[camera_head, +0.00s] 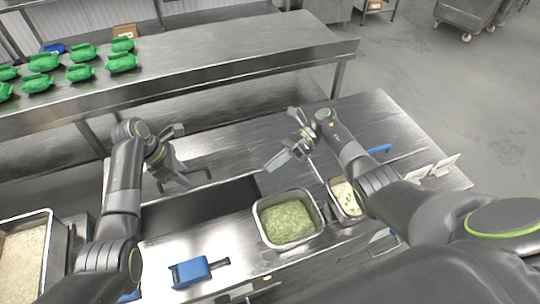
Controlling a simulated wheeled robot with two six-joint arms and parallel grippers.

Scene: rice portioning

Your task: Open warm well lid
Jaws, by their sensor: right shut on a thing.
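A dark rectangular panel or opening (205,208) lies in the steel counter at centre left. It appears to be the warm well, but I cannot tell its lid from the opening. My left gripper (180,178) is above the far edge of this dark area, beside a thin bar (199,173). I cannot tell whether its jaws are apart or whether it touches the bar. My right gripper (299,147) is above the counter, behind the green-filled pan. It is shut on a thin metal utensil, whose outline is partly hidden by the gripper.
A steel pan of chopped greens (258,212) and a smaller pan with pale food (333,183) sit in the counter. A grain tray (48,222) is at left.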

